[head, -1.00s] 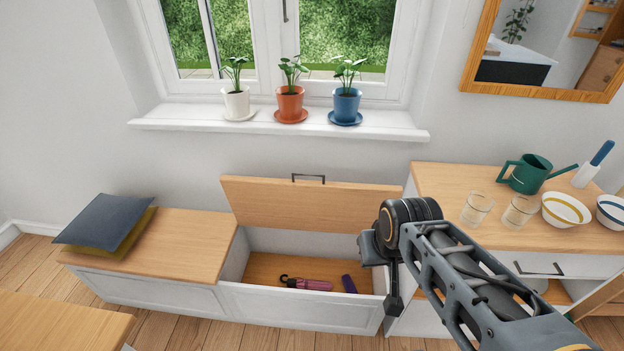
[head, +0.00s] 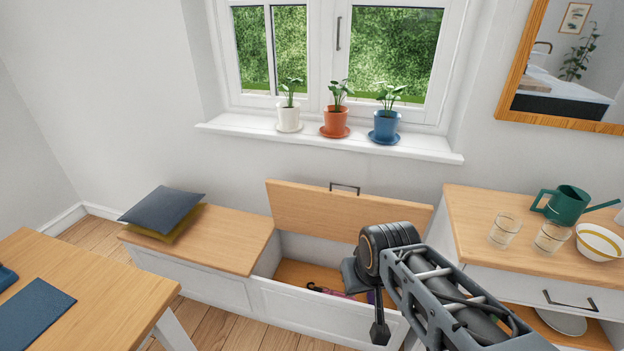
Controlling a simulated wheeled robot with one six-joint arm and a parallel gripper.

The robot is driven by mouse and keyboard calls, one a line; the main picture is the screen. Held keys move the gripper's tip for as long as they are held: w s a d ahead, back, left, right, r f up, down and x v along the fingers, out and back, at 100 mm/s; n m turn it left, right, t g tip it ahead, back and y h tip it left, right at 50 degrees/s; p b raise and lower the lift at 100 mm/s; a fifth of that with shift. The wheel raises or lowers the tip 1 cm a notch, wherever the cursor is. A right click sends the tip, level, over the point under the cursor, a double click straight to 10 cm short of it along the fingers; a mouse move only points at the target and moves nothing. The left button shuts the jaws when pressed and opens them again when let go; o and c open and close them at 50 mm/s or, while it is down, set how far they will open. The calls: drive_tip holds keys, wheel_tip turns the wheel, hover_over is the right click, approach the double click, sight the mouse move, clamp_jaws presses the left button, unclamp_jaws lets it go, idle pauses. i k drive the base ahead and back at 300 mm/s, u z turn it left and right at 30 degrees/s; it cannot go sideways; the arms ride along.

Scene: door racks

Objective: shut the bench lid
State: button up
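The bench lid (head: 340,212) is a wooden panel with a dark handle (head: 345,187) on its top edge. It stands raised and tilted back towards the wall. Below it the bench box (head: 310,306) is open, with a pink item (head: 330,291) and a purple item (head: 371,297) on its wooden floor, both partly hidden. My gripper (head: 379,333) hangs in front of the right part of the box, below the lid and apart from its handle. I see it from behind and cannot tell whether its fingers are open.
Cushions (head: 162,212) lie on the shut left part of the bench (head: 225,240). A cabinet (head: 480,215) with glasses, a bowl and a green watering can (head: 567,204) stands at right. A table (head: 100,290) is at front left. Potted plants line the windowsill (head: 240,128).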

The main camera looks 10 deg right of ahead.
sight(326, 213)
drive_tip(key=u, duration=0.1)
drive_tip(key=i, duration=0.95)
drive_tip(key=z, duration=0.55)
